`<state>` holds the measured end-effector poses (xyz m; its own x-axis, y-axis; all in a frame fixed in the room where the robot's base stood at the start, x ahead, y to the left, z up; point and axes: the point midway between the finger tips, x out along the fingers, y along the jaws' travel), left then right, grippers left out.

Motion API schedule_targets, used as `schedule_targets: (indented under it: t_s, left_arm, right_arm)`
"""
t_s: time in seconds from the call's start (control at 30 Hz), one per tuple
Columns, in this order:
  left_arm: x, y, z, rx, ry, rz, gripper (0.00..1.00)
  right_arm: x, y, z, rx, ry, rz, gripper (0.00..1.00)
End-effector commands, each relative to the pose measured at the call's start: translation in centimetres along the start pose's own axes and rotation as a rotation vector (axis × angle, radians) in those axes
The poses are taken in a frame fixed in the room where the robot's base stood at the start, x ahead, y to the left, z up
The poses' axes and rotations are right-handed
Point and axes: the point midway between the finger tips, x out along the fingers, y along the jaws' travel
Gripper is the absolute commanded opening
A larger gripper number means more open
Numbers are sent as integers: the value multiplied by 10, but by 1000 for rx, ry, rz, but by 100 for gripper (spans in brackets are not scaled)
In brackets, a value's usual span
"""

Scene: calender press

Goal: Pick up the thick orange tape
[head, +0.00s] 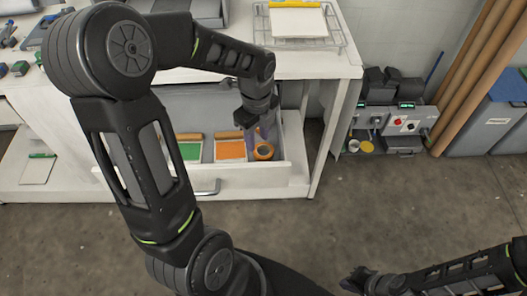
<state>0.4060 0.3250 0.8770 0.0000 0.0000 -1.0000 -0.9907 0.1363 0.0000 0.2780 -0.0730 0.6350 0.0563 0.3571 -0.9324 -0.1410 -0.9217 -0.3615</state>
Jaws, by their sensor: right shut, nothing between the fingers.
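The orange tape (264,151) is a thick ring lying in the open drawer (240,175), near its right end. My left gripper (263,135) points down into the drawer, just above and behind the tape. Its fingers are small and partly hidden, so I cannot tell whether they are open or whether they touch the tape. My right gripper (357,279) is low at the bottom right, over the floor, well away from the drawer. It is shut and empty.
A green sheet (190,151) and an orange sheet (230,149) lie in the drawer left of the tape. A wire rack (300,42) with a white pad stands on the bench. Control boxes (403,122) are at right. The floor in front is clear.

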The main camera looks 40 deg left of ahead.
Motion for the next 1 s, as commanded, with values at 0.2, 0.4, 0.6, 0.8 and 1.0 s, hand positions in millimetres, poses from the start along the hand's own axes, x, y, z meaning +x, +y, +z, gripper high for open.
schedule_targets:
  t_s: [0.2,0.4,0.6,0.8,1.0]
  left_arm:
    - [17,0,0,0,1,1,38]
    - [17,0,0,-1,0,0,38]
    - [29,1,0,-1,1,4,38]
    - [59,1,-1,0,1,4,38]
    - [69,0,0,-2,0,-1,38]
  right_arm:
    - [-1,0,0,0,0,0,0]
    - [0,0,0,0,0,0,0]
    - [-4,-1,0,1,-1,1,0]
    - [-7,-2,1,2,-2,2,0]
    - [-7,-2,1,2,-2,3,0]
